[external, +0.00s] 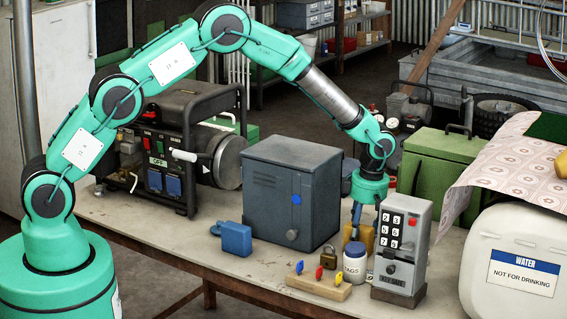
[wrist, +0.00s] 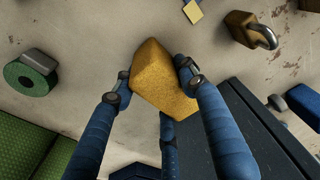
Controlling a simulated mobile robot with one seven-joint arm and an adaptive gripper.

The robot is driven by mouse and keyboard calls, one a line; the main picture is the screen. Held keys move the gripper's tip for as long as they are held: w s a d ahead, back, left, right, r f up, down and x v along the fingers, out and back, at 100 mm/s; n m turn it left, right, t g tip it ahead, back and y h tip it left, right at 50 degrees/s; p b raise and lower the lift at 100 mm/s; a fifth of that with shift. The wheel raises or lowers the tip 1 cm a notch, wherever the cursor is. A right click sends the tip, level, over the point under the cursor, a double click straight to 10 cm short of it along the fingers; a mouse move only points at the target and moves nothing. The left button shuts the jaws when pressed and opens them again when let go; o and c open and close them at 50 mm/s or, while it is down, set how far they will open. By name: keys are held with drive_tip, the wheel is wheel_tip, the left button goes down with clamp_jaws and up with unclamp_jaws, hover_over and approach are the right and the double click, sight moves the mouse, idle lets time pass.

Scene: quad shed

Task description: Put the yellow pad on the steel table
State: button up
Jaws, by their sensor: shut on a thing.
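The yellow pad (wrist: 164,85) is a rough yellow block in the middle of the wrist view, between my blue fingers. My gripper (wrist: 156,78) is shut on it from both sides. In the external view the pad (external: 366,235) shows partly, under my gripper (external: 357,214), behind a white jar and beside the grey key safe. Its lower part is hidden, so I cannot tell whether it touches the worktop. The pale, stained worktop (external: 215,277) runs below these things. I cannot tell whether this is the steel table.
The key safe (external: 402,245), jar (external: 354,264), padlock (external: 328,257) and key rack (external: 318,285) stand close around my gripper. A dark blue-grey cabinet (external: 285,195) stands to the left. A green box (external: 440,165) and a white water container (external: 515,262) are on the right.

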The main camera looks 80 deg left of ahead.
drive_tip(key=shift+f, duration=0.1)
drive_tip(key=o, duration=0.8)
drive_tip(key=shift+c, duration=0.2)
drive_tip(key=r, duration=0.4)
drive_tip(key=r+p, duration=0.1)
drive_tip(key=r, duration=0.3)
drive_tip(key=w+d+r+p, duration=0.1)
drive_tip(key=r, duration=0.3)
drive_tip(key=shift+r, duration=0.15)
